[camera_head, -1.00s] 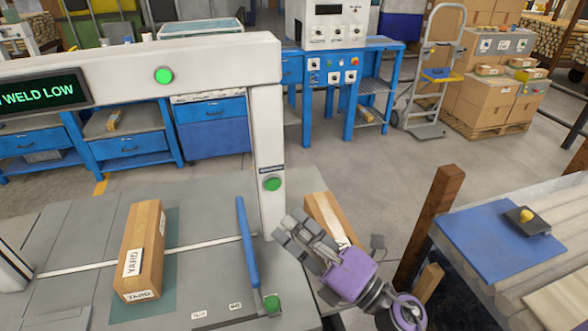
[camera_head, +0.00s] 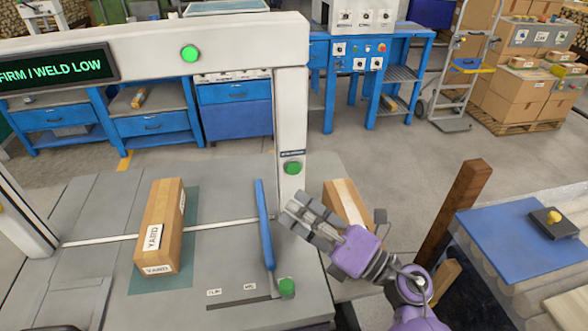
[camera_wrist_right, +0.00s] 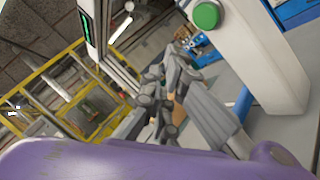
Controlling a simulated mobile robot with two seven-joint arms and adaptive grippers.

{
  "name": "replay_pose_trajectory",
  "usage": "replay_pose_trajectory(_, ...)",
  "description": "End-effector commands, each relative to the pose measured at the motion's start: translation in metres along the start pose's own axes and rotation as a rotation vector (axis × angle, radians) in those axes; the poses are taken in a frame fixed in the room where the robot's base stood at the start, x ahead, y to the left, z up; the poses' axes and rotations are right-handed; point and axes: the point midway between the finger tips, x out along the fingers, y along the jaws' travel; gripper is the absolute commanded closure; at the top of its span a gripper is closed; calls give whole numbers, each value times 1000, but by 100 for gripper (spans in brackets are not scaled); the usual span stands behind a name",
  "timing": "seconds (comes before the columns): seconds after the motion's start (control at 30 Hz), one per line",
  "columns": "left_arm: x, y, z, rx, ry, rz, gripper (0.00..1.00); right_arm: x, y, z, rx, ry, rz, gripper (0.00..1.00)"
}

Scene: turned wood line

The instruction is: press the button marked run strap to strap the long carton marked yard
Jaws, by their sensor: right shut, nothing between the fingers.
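The long carton marked YARD (camera_head: 162,228) lies on the grey strapping table (camera_head: 95,215) beneath the white arch (camera_head: 160,42). A green button (camera_head: 292,168) with a small dark label, too small to read, is on the arch's right post. It also shows in the right wrist view (camera_wrist_right: 207,15). Another green button (camera_head: 287,287) is at the table's front right corner. My right gripper (camera_head: 302,214) is shut and empty, pointing left just below the post button and apart from it. Its fingers fill the middle of the right wrist view (camera_wrist_right: 168,82). My left gripper is out of view.
A blue bar (camera_head: 264,225) stands on the table beside the post. Another carton (camera_head: 346,200) lies behind my right gripper. A wooden post (camera_head: 455,212) and a blue mat (camera_head: 520,240) are at the right. The arch display (camera_head: 55,70) reads "FIRM / WELD LOW".

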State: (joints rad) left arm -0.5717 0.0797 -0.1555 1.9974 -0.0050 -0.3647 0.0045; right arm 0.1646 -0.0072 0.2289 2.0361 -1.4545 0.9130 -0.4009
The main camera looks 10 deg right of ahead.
Motion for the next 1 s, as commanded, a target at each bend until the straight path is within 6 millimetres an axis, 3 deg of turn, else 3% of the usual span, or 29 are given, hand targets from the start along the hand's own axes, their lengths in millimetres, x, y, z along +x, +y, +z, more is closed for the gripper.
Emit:
replay_pose_trajectory(0.4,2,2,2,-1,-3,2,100,32,-24,23,0,1,0,100)
replay_pose_trajectory(1.0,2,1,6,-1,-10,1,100,35,-26,26,0,0,-1,100)
